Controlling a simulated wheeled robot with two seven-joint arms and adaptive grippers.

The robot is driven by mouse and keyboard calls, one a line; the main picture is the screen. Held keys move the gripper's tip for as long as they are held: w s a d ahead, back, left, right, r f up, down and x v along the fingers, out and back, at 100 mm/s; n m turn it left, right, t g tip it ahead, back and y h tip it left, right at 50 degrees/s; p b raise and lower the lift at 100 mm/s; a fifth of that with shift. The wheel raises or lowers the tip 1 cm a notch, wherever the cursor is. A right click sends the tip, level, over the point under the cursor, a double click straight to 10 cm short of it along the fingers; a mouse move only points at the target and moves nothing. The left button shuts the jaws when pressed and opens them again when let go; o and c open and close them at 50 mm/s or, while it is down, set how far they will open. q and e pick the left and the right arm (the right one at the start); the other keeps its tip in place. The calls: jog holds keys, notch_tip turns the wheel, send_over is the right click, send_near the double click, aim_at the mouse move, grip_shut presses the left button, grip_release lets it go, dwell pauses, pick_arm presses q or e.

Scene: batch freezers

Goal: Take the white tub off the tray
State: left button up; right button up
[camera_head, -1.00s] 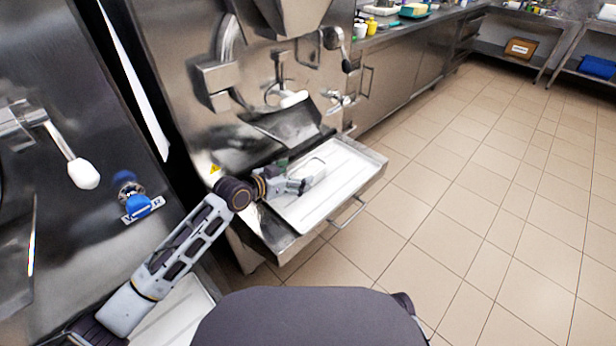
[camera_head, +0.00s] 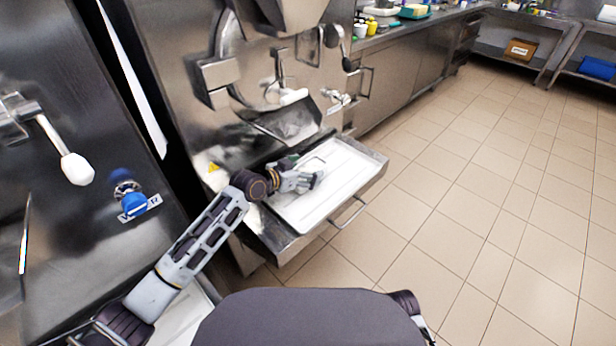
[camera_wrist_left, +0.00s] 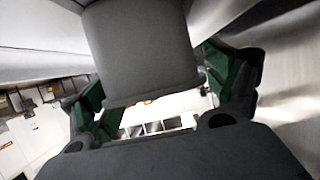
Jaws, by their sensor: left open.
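The white tray (camera_head: 345,192) lies on the pulled-out metal shelf at the front of the freezer. A pale rim, seemingly the white tub (camera_head: 315,164), shows faintly against the tray just behind my left fingers. My left gripper (camera_head: 314,179) is open, low over the tray's left part, and partly covers the tub. In the left wrist view its green-padded fingers (camera_wrist_left: 160,95) stand apart. A dark, shaded body lies between them; I cannot tell whether it is the tub or part of the gripper. I cannot tell contact with the tub. My right gripper is not in view.
The freezer's metal chute (camera_head: 290,122) hangs just behind the tray. A handle (camera_head: 347,213) sticks out at the shelf's front. A lever with a white knob (camera_head: 77,169) is on the left machine. Tiled floor (camera_head: 470,220) is clear to the right.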

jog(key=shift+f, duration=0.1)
pick_arm(q)
jog(key=shift+c, duration=0.8)
jog(key=c, duration=1.1)
jog(key=shift+o, duration=0.2)
jog(key=shift+r, duration=0.1)
jog(key=shift+r, duration=0.15)
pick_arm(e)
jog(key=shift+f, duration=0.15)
